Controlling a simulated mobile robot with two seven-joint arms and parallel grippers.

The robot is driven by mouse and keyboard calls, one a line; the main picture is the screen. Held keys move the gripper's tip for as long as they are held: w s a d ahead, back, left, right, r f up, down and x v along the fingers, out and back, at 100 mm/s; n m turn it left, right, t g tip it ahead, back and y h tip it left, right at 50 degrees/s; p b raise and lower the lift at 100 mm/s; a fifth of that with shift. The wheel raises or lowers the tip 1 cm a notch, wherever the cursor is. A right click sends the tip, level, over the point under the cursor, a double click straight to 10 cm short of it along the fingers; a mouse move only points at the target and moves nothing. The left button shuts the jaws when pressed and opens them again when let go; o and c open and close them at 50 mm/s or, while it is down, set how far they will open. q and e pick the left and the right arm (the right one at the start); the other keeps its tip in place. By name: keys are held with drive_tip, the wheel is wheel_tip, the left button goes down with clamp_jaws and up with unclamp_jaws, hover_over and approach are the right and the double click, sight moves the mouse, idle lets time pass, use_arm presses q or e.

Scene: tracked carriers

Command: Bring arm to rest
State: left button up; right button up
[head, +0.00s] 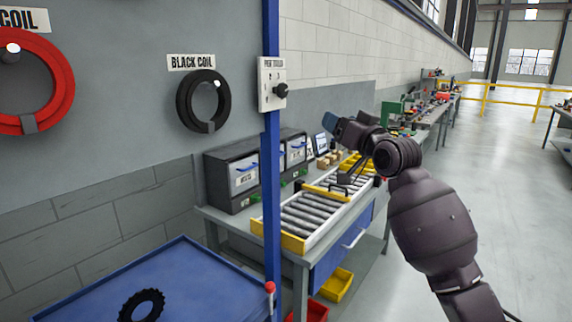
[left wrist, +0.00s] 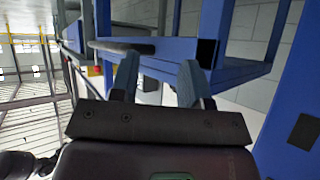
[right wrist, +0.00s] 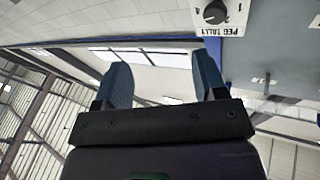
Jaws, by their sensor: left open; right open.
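My right arm reaches up from the lower right in the head view, and its gripper (head: 348,132) is raised in front of the wall and workbench, apart from them. In the right wrist view its two blue-grey fingers (right wrist: 161,82) are spread, with nothing between them. My left gripper is outside the head view. In the left wrist view its fingers (left wrist: 158,82) are spread and empty, with blue frame beams (left wrist: 180,68) beyond them; I cannot tell the distance.
A blue post (head: 271,190) carries a peg tally box (head: 272,84). A roller bench (head: 300,240) stands behind it. A blue cart top (head: 190,275) holds a black ring (head: 141,306). Red (head: 62,75) and black (head: 181,100) coils hang on the wall. Open floor (head: 480,170) lies right.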

drive_tip(key=s+d+f+h, duration=0.25)
drive_tip(key=s+f, duration=0.25)
drive_tip(key=f, duration=0.6)
drive_tip(key=s+d+f+h, duration=0.25)
drive_tip(key=s+f, duration=0.25)
drive_tip(key=f, duration=0.5)
drive_tip(key=s+d+f+h, duration=0.1)
drive_tip(key=s+d+f, duration=0.35)
drive_tip(key=f, duration=0.65)
drive_tip(key=s+d+f+m+g+h, duration=0.1)
drive_tip(key=s+d+f+g, duration=0.1)
drive_tip(key=s+f, duration=0.9)
drive_tip(key=s+d+f+m+g+h, duration=0.1)
drive_tip(key=s+d+f+g+h, duration=0.1)
drive_tip(key=s+f, duration=1)
drive_tip(key=s+d+g, duration=0.1)
drive_tip(key=s+g, duration=0.1)
drive_tip(key=s, duration=0.5)
drive_tip(key=shift+s+d+g+h, duration=0.15)
drive_tip(key=shift+d+g+h, duration=0.05)
drive_tip(key=shift+g+h, duration=0.1)
